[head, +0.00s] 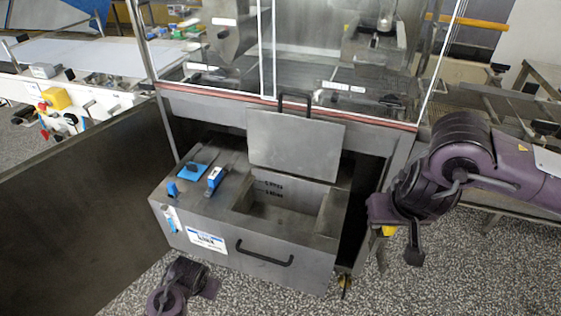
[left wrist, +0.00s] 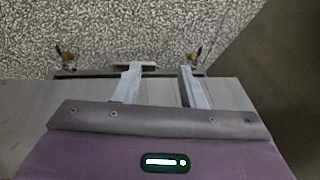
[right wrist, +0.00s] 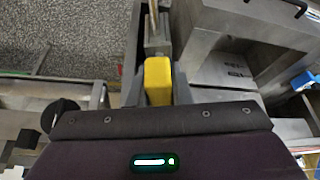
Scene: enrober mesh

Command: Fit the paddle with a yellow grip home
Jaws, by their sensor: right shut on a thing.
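The paddle's yellow grip (right wrist: 158,80) is between the fingers of my right gripper (right wrist: 157,75), which is shut on it. A grey metal part extends from the grip toward the top of the right wrist view. In the head view a bit of the yellow grip (head: 389,230) shows under my right gripper (head: 392,222), right of the steel tank (head: 275,262) and apart from it. The rest of the paddle is hard to make out there. The tank's lid (head: 295,143) stands raised above a rectangular opening. My left gripper (left wrist: 160,86) is open and empty, low in front of the tank.
The tank front has a black handle (head: 264,254). Blue fittings (head: 214,178) stand on its top left. A glazed steel housing (head: 330,60) rises behind, and a dark panel (head: 85,190) stands at left. Speckled floor (head: 470,260) is clear at right.

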